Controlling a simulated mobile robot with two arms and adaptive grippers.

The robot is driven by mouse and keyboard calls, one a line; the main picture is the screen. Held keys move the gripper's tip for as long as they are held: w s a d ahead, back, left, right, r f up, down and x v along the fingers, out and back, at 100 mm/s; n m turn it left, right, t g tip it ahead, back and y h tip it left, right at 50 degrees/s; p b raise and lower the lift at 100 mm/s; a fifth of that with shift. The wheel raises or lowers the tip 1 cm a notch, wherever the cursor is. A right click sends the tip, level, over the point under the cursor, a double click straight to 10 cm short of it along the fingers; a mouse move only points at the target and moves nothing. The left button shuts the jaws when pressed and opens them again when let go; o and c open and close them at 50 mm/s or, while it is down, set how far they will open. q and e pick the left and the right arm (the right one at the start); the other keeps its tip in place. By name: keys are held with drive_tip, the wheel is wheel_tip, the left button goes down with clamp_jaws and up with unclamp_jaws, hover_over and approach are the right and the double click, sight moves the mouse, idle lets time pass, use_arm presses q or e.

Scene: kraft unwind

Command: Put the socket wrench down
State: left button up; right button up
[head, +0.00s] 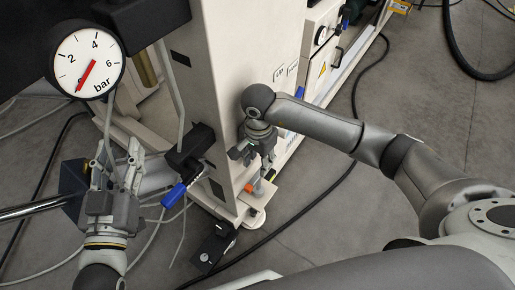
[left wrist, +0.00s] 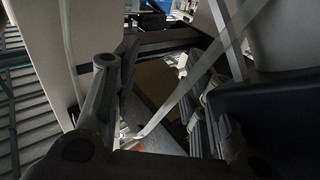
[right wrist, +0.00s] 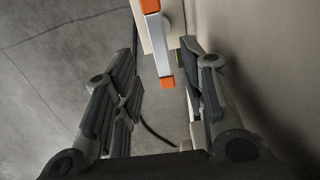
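My right gripper (head: 262,165) points down beside the cream machine column, just above a small pale ledge (head: 257,215). In the right wrist view its fingers (right wrist: 160,85) are spread apart. A grey bar with orange ends (right wrist: 160,45) lies between and beyond the fingertips, nearer the right finger, with a visible gap to the left one. Orange parts also show at the ledge in the head view (head: 249,188). I cannot tell whether this bar is the socket wrench; no other wrench is clearly seen. My left gripper (head: 110,165) is open below the gauge, with a pale strip crossing its left wrist view (left wrist: 180,100).
A round bar gauge (head: 87,62) hangs at upper left. A black fitting (head: 213,248) lies low by the column. Cables cross the floor, which is mostly clear at right (head: 330,185).

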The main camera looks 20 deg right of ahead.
use_arm(q)
drive_tip(key=s+a+f+g+y+p, duration=0.1)
drive_tip(key=s+f+g, duration=0.1)
drive_tip(key=f, duration=0.3)
drive_tip(key=s+a+f+g+y+p, duration=0.1)
drive_tip(key=s+a+f+g, duration=0.1)
drive_tip(key=f+g, duration=0.2)
drive_tip(key=shift+s+f+n+g+y, duration=0.3)
drive_tip(key=shift+s+f+g, duration=0.1)
drive_tip(key=shift+f, duration=0.6)
use_arm(e)
drive_tip(key=shift+r, duration=2.2)
